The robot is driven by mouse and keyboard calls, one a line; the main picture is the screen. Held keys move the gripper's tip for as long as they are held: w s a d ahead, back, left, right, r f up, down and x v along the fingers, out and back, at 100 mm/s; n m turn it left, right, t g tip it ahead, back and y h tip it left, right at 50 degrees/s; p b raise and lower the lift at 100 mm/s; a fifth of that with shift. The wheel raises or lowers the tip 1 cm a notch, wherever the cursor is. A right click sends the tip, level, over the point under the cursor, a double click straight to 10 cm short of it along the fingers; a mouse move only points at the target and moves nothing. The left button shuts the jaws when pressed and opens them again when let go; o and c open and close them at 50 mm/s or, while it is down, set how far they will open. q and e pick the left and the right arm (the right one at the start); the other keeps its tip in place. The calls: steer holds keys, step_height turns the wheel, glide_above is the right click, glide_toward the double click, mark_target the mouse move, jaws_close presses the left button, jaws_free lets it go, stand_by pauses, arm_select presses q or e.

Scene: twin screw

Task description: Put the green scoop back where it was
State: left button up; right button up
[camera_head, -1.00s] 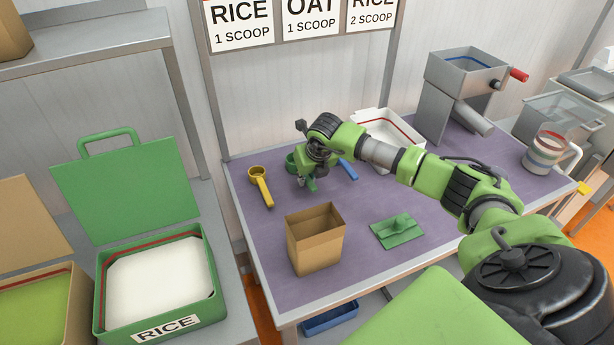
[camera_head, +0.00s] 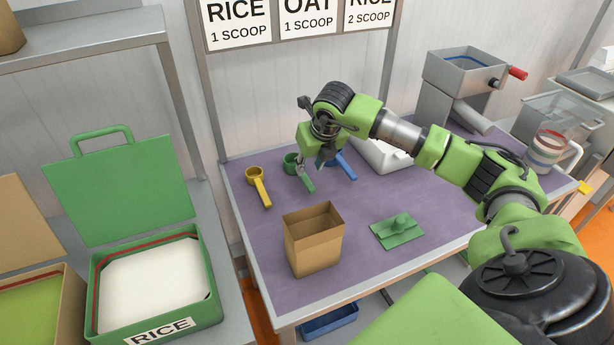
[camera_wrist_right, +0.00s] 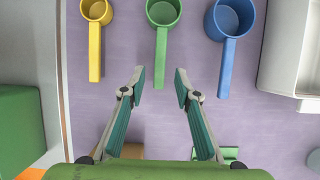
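The green scoop (camera_head: 299,170) lies on the purple table top (camera_head: 262,233) between a yellow scoop (camera_head: 258,184) and a blue scoop (camera_head: 341,163). In the right wrist view the green scoop (camera_wrist_right: 162,35) has its cup at the top edge and its handle pointing toward my fingers. My right gripper (camera_wrist_right: 160,80) is open and empty, its fingertips apart on either side of the line of the green handle's end. In the head view my right gripper (camera_head: 312,168) hovers just right of the green scoop, partly covering the blue one. My left gripper is out of view.
An open cardboard box (camera_head: 314,240) and a green handled plate (camera_head: 398,230) sit near the front of the table. A white container (camera_head: 385,154) stands behind my right arm. A grey hopper machine (camera_head: 460,85) stands at back right. An open green rice bin (camera_head: 157,283) is at left.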

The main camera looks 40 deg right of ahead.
steer(key=shift+v, duration=1.6)
